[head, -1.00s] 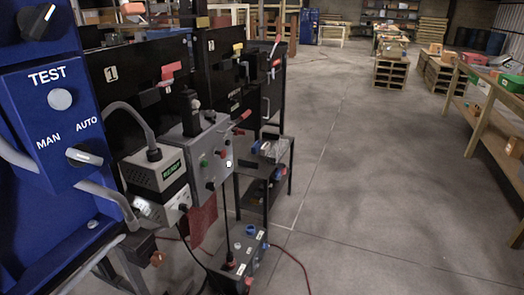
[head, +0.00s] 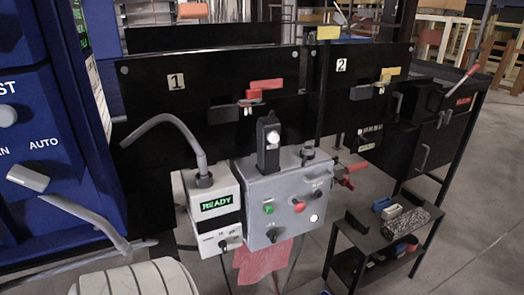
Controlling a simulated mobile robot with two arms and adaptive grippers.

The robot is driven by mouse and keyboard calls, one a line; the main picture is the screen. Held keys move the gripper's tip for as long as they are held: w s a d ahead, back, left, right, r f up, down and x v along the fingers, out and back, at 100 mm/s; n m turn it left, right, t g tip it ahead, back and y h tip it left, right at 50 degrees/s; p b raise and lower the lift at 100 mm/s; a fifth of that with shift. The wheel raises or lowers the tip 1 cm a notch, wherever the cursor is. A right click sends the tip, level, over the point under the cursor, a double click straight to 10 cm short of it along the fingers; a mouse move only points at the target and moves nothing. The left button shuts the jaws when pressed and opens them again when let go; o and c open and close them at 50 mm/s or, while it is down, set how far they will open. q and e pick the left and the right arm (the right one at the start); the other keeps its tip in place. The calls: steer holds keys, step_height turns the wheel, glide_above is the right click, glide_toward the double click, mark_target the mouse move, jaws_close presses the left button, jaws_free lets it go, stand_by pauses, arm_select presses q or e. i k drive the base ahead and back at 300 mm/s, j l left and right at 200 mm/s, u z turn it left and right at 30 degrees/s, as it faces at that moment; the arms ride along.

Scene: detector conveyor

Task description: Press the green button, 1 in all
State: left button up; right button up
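The green button (head: 268,209) is a small round button on the sloping front of a grey control box (head: 262,190). To its right on the same face are a red button (head: 299,205) and a white round button (head: 314,218). Black knobs also sit on the box, one of them below the green button. Nothing covers the green button. Neither of my grippers shows in the head view, so whether they are open or shut is hidden.
A whitish unit (head: 212,203) reading READY stands left of the box, with a grey hose on top. Black panels marked 1 and 2 rise behind. A blue cabinet (head: 40,215) is at left. A low black shelf (head: 362,238) stands at right, with open floor beyond.

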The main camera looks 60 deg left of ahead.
mark_target(270, 209)
steer(key=i+l+u, duration=0.1)
steer(key=i+u, duration=0.15)
steer(key=u, duration=0.2)
steer(key=i+l+u, duration=0.15)
steer(key=u, duration=0.35)
steer(key=i+l+u, duration=0.25)
steer(key=u, duration=0.2)
steer(key=i+l+u, duration=0.1)
steer(key=l+u, duration=0.25)
steer(key=u, duration=0.15)
steer(key=i+l+u, duration=0.1)
steer(key=l+u, duration=0.15)
steer(key=i+l+u, duration=0.1)
steer(key=l+u, duration=0.15)
steer(key=i+l+u, duration=0.1)
steer(key=l+u, duration=0.2)
steer(key=l, duration=0.1)
